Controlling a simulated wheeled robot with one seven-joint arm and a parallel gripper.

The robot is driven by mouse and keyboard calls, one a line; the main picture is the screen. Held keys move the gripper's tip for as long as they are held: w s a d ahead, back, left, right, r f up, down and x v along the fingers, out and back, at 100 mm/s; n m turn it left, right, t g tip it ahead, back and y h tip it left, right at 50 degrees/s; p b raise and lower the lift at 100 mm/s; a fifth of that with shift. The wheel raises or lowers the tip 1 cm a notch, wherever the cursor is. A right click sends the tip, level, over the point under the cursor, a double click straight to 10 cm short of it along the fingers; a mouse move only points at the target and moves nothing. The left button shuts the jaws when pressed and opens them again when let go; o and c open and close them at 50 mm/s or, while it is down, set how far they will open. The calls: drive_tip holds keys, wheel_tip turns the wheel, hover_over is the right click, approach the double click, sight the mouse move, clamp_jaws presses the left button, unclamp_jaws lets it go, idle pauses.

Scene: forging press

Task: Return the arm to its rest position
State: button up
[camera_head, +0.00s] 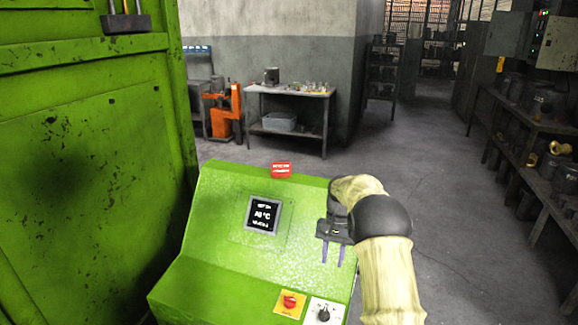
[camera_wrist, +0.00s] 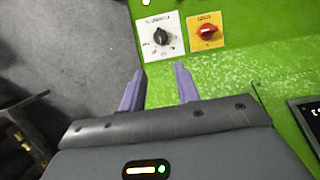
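My gripper (camera_head: 333,256) hangs over the right side of the sloped green control console (camera_head: 215,225) in the head view, fingers pointing down toward its lower edge. In the wrist view the two purple fingers of my gripper (camera_wrist: 159,82) stand apart with nothing between them. A black rotary knob (camera_head: 324,314) on a white plate and a red knob (camera_head: 289,300) on a yellow plate sit at the console's lower edge. Both knobs, the black one (camera_wrist: 161,37) and the red one (camera_wrist: 207,30), lie beyond the fingertips in the wrist view, apart from them.
The console carries a small display (camera_head: 263,214) and a red label (camera_head: 281,169). A green machine wall (camera_head: 90,170) stands at left. A work table (camera_head: 290,92) and orange equipment (camera_head: 224,112) are at the back. Shelves with metal parts (camera_head: 540,125) line the right. Floor between (camera_head: 450,200) is clear.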

drive_tip(key=s+a+r+n+t, duration=0.1)
drive_tip(key=s+r+n+t, duration=0.1)
drive_tip(key=s, duration=1.2)
drive_tip(key=s+a+r+n+t+h+p, duration=0.1)
drive_tip(key=s+r+n+t, duration=0.1)
drive_tip(key=s, duration=1.2)
drive_tip(key=shift+s+r+n+t+p, duration=0.3)
drive_tip(key=shift+r+t, duration=0.3)
drive_tip(key=shift+r, duration=0.3)
